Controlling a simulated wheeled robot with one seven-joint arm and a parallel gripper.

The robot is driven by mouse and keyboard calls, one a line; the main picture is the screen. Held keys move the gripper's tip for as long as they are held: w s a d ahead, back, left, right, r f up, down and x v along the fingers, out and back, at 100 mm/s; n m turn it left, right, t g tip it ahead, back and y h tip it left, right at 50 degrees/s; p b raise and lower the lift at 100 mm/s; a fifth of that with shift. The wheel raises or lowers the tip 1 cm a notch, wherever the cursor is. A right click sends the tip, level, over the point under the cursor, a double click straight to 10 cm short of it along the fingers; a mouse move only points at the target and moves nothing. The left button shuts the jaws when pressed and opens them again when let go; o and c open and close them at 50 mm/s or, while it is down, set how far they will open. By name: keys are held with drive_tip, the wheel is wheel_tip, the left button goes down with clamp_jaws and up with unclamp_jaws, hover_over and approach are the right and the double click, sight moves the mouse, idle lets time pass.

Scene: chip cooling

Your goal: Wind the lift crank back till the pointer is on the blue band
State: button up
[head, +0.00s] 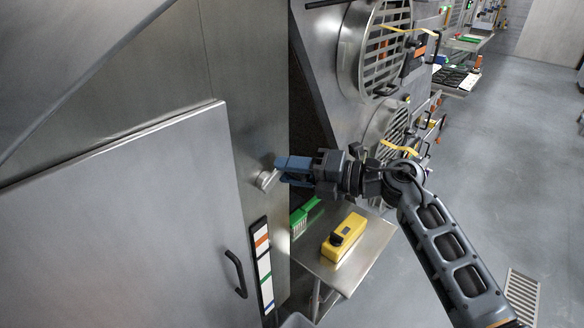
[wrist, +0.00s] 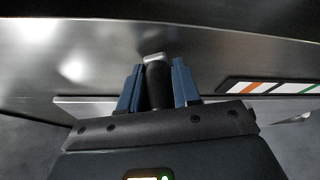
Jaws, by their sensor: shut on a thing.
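The lift crank (head: 266,179) is a pale metal piece on the steel cabinet face, left of my fingertips in the head view. My gripper (head: 283,167) has blue fingers and is shut on the crank's handle. In the wrist view the dark handle (wrist: 158,84) with its bright metal end stands between the two fingers (wrist: 158,88). The upright band scale (head: 262,268) is below the crank, with orange, green and blue bands on white. Part of it also shows in the wrist view (wrist: 270,87). I cannot make out the pointer's place on it.
A steel side shelf (head: 362,262) below my gripper holds a yellow box (head: 344,238) and a green brush (head: 304,216). A black door handle (head: 235,273) sticks out left of the scale. Round grilles (head: 384,45) stand behind. Floor (head: 500,150) at the right is open.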

drive_tip(key=shift+r+n, duration=0.3)
drive_tip(key=shift+r, duration=0.2)
drive_tip(key=o, duration=0.7)
drive_tip(key=shift+s, duration=0.1)
drive_tip(key=shift+o, duration=1.2)
drive_tip(key=shift+a+f, duration=0.1)
drive_tip(key=shift+f, duration=0.1)
drive_tip(key=v, duration=0.7)
drive_tip(key=shift+s+d+b, duration=0.2)
drive_tip(key=shift+d+b, duration=0.15)
drive_tip(key=shift+b, duration=0.05)
drive_tip(key=shift+r, duration=0.15)
